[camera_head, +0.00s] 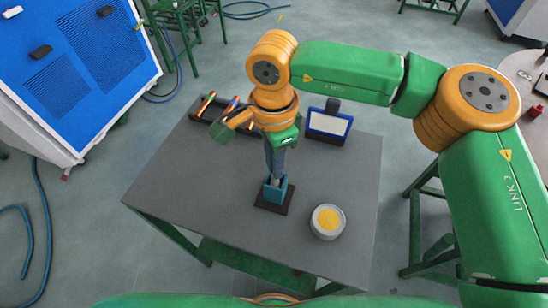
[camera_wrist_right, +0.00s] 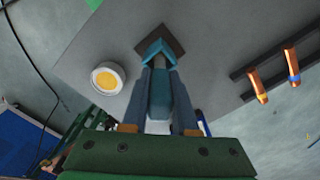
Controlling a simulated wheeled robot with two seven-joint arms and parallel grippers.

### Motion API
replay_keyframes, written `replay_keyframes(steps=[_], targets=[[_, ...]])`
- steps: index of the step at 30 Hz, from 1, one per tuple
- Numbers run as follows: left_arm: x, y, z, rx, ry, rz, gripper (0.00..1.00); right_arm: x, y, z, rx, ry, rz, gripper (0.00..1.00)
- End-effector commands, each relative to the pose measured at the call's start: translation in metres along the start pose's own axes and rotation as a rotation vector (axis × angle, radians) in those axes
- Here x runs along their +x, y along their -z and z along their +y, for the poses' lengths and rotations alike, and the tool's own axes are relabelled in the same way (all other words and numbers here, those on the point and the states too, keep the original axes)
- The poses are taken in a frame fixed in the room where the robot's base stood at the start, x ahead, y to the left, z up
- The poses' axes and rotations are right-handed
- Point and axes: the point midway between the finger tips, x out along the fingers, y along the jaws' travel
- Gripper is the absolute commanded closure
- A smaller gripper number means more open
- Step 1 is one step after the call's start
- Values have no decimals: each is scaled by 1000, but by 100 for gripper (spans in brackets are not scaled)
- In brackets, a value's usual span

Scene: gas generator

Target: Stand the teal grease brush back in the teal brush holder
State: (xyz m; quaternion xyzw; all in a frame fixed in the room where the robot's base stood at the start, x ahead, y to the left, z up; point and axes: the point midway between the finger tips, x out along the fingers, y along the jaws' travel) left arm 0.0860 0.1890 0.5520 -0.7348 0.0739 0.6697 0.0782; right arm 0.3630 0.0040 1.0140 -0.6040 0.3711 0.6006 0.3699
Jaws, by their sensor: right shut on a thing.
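The teal brush holder (camera_head: 274,194) stands on a dark square base on the grey table. In the right wrist view the holder (camera_wrist_right: 155,48) lies straight ahead of the fingers. My right gripper (camera_head: 274,176) points down over the holder, its fingertips close to the holder's mouth. It is shut on the teal grease brush (camera_wrist_right: 160,95), which shows between the fingers and lines up with the holder. The brush's lower end appears at or inside the holder's mouth; how deep it sits is hidden. My left gripper is not in view.
A round white tin with yellow contents (camera_head: 328,221) stands right of the holder. A blue-framed panel (camera_head: 329,123) stands behind. A dark rack with copper-coloured rods (camera_wrist_right: 257,88) is at the back left. The table's front left area is clear.

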Motion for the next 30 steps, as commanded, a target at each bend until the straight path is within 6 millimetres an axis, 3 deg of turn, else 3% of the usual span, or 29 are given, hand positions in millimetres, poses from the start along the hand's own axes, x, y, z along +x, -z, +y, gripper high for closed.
replay_keyframes(steps=[8,9,11,12,21,24,26,30], targets=[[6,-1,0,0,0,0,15,6,0,0,1,1,0,100],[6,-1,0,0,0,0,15,6,0,0,1,0,0,62],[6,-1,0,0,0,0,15,6,0,0,1,0,0,46],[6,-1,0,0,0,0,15,6,0,0,1,0,0,43],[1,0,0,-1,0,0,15,1,0,0,1,0,0,43],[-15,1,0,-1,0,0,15,-17,0,0,1,0,0,43],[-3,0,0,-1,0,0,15,-22,0,-2,2,5,1,43],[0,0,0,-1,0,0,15,-60,0,-1,2,5,0,43]])
